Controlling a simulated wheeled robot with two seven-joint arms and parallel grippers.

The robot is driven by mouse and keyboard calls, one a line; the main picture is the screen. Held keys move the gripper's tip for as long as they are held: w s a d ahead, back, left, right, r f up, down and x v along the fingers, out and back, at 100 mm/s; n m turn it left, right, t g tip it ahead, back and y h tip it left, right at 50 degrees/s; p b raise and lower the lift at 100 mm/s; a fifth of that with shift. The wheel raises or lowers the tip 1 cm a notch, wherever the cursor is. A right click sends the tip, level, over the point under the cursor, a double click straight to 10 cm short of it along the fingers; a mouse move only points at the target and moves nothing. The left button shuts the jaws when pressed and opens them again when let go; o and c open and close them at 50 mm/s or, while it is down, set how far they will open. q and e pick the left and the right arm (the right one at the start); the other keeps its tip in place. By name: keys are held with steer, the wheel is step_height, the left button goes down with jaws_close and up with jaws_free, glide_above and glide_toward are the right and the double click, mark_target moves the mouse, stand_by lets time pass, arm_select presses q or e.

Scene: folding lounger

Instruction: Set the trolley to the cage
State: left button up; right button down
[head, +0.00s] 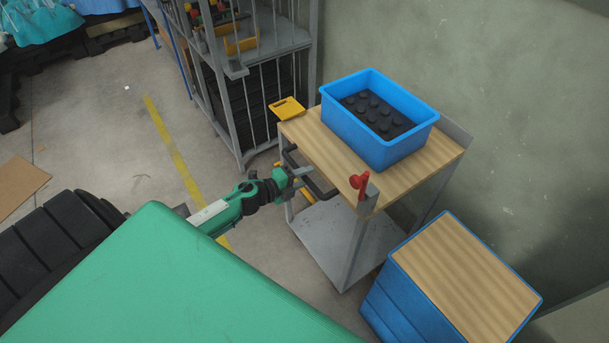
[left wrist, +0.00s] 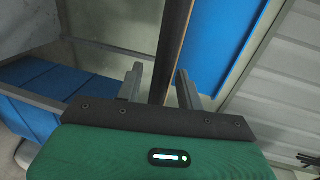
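The trolley (head: 434,171) has a wooden top, a grey lower shelf (head: 330,238) and a red knob (head: 359,182) at its near corner. A dark bar (head: 318,188) shows at its left side. The grey barred cage (head: 243,118) stands behind and left of it; whether they touch is unclear. My left gripper (head: 298,178) is beside the trolley's left side, by the dark bar. In the left wrist view its fingers (left wrist: 158,85) are apart, with a dark bar (left wrist: 172,45) showing between them; contact cannot be told. My right gripper is not in view.
A blue crate (head: 352,129) with black bricks sits on the trolley top. A blue box with a wooden top (head: 465,275) stands close at the near right. A yellow plate (head: 287,108) is between trolley and cage. A wall is behind; open floor lies left.

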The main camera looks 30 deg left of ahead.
arm_select(q)
steer(key=shift+w+d, duration=0.1)
steer(key=shift+w, duration=0.1)
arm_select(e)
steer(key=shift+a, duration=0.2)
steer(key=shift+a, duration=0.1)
arm_select(q)
jaws_close()
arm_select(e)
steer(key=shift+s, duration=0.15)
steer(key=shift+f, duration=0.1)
